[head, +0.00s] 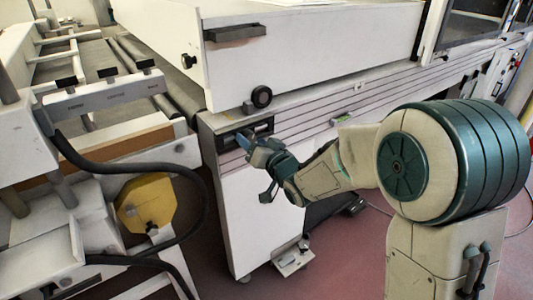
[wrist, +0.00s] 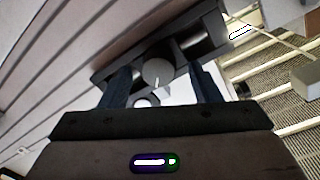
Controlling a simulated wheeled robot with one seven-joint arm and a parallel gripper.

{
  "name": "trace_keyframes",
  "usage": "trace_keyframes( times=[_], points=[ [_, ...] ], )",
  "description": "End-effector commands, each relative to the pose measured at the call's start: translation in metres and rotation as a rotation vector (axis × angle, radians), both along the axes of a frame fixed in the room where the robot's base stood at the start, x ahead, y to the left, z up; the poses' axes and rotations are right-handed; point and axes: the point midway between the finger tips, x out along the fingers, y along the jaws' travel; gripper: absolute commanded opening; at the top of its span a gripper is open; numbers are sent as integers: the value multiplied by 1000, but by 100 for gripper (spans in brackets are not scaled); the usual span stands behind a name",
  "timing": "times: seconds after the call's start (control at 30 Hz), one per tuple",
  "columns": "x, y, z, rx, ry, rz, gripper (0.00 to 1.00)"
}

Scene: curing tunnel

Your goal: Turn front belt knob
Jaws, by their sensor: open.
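A round grey knob (wrist: 158,73) sits on a dark recessed panel (wrist: 105,76) in the wrist view. My gripper (wrist: 159,78) is open, with one dark finger to each side of the knob in the picture. Gaps show between the knob and both fingers. I cannot tell whether the fingertips reach past the knob's face. In the head view, my gripper (head: 250,146) is right at the dark panel (head: 264,128) on the white machine's end corner. The gripper hides the knob there.
A black round knob (head: 261,97) stands just above the panel, and another (head: 188,61) is on the white housing's end. A dark handle (head: 235,32) is above. A roller conveyor (head: 80,65), black hoses and a yellow part (head: 147,203) are at left. Red floor lies below.

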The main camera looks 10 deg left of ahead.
Motion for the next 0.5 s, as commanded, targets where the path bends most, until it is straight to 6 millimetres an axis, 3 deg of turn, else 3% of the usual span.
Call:
trace_keyframes(
  times=[0.5],
  points=[
    [-71,-76,5,0,1,-2,57]
  ],
)
